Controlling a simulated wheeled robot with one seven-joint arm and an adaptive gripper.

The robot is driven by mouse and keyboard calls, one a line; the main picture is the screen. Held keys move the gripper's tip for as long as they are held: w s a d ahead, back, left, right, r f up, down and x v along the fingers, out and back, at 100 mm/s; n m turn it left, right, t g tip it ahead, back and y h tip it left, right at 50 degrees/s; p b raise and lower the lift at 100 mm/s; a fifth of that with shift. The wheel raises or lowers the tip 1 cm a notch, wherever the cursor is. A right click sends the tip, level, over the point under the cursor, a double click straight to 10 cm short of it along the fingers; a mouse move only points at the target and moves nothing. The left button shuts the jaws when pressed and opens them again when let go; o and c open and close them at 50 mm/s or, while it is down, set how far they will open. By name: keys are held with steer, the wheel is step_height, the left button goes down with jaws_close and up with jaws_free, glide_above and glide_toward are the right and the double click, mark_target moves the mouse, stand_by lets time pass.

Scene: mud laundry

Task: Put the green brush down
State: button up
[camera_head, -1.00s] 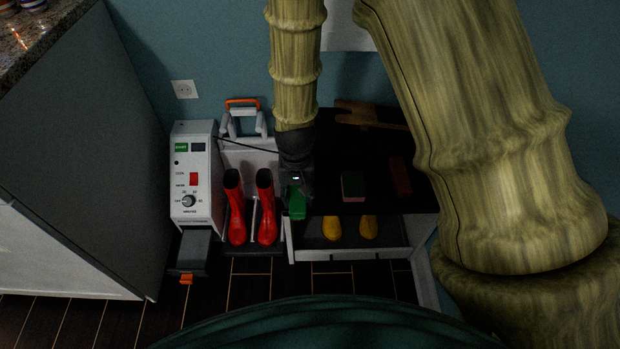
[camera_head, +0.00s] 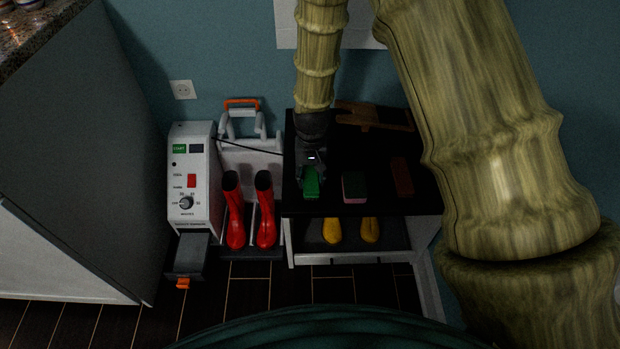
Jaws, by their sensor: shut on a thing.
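The green brush (camera_head: 311,184) is at the lower end of my gripper (camera_head: 311,172), over the left part of the black bench top (camera_head: 370,205). My gripper points down and is shut on the brush. The fingers are small and dark, and partly hidden by the brush and wrist. I cannot tell whether the brush touches the bench top or hangs just above it.
A green and pink sponge (camera_head: 354,187), a dark red block (camera_head: 401,177) and a wooden piece (camera_head: 372,116) lie on the bench top. Yellow shoes (camera_head: 332,231) sit on the shelf below. Red boots (camera_head: 265,211) stand in a white machine (camera_head: 195,180) at left.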

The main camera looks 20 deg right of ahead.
mark_target(311, 176)
steer(key=shift+f, duration=0.25)
steer(key=o, duration=0.9)
step_height(311, 176, up, 12)
steer(key=p, duration=0.3)
steer(key=shift+r, duration=0.2)
